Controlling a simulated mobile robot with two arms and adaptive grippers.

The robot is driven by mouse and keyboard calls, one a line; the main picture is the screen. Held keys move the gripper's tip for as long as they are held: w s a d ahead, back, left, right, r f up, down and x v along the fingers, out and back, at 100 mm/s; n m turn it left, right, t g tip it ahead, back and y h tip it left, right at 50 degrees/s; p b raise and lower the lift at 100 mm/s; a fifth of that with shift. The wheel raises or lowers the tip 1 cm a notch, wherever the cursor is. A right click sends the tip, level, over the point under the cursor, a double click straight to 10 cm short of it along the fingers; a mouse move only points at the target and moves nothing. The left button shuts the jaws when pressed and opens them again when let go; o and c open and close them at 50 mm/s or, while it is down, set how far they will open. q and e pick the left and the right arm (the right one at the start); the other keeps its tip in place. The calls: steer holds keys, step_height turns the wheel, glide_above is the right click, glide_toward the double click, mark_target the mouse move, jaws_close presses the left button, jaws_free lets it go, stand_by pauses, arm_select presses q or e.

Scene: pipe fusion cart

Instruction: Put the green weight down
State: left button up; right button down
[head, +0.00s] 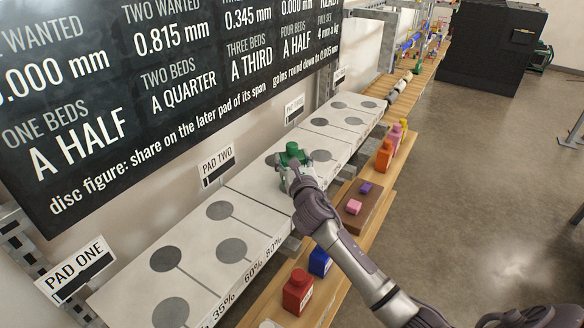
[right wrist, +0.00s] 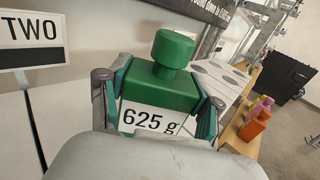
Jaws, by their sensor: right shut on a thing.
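The green weight (head: 292,152) is a block with a round knob on top and a white label reading 625 g in the right wrist view (right wrist: 160,88). My right gripper (head: 296,166) is shut on it, one finger on each side. The weight is upright over the white pad surface (head: 262,183), just past the PAD TWO sign (head: 217,163). I cannot tell whether its base touches the pad; the gripper hides its lower part. A grey disc mark shows partly behind it. My left gripper is not in view.
The PAD ONE sign (head: 75,268) and bare grey discs lie nearer. A wooden shelf along the front holds a red weight (head: 298,291), a blue weight (head: 319,262), a brown block (head: 361,207) and an orange weight (head: 384,156). A dark board (head: 150,80) rises behind the pads.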

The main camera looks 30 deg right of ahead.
step_height(320, 180, down, 2)
steer(key=shift+f, duration=0.2)
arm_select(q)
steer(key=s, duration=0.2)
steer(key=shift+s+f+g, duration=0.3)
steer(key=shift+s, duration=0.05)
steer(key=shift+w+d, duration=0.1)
arm_select(e)
steer(key=c, duration=0.6)
jaws_free()
steer(key=shift+f, duration=0.25)
steer(key=o, duration=0.4)
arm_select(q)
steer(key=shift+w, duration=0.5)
arm_select(e)
steer(key=shift+s+r, duration=0.1)
steer(key=shift+s, duration=0.05)
arm_select(q)
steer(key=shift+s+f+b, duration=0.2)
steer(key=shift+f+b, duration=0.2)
steer(key=shift+b, duration=0.15)
arm_select(e)
steer(key=v, duration=1.2)
